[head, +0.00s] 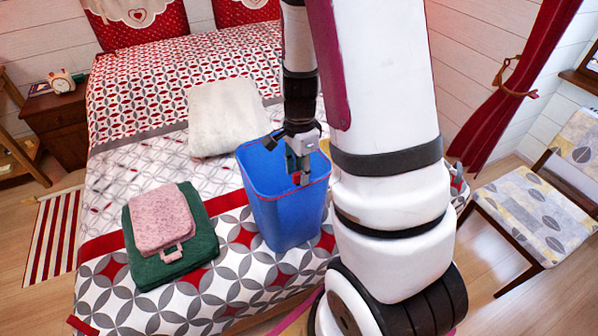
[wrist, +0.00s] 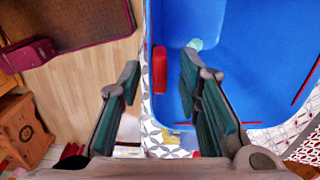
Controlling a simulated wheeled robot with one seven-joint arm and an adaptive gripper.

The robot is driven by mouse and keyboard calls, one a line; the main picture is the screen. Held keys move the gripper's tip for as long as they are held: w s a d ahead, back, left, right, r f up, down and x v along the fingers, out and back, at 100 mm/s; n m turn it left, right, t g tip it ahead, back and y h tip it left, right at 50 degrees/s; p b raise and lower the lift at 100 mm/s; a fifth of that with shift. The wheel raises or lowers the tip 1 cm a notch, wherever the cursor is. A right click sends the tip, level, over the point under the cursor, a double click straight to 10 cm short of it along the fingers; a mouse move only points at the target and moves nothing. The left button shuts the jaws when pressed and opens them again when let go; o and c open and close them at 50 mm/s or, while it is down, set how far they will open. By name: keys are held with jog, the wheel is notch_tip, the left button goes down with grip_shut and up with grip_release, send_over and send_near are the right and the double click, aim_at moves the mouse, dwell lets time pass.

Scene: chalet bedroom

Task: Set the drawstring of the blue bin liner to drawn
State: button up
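The blue bin liner (head: 285,210) is in an open-topped blue bin shape that stands on the bed. A thin red drawstring line (head: 250,143) runs around its rim. A red tab (wrist: 160,69) sits at the liner's edge in the wrist view. My gripper (head: 298,170) is at the rim on the right of the liner, pointing down. In the wrist view its two fingers (wrist: 160,75) are apart, with the red tab showing between them. The right finger is over the liner's opening and the left finger is outside it. I cannot tell whether either finger touches the tab.
A folded pink cloth (head: 162,218) lies on a folded green cloth (head: 150,265) left of the liner. A white cushion (head: 228,115) lies behind. A chair (head: 545,205) stands at the right.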

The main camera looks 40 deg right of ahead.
jog(key=shift+f, duration=0.55)
grip_shut()
jog(key=shift+r, duration=0.1)
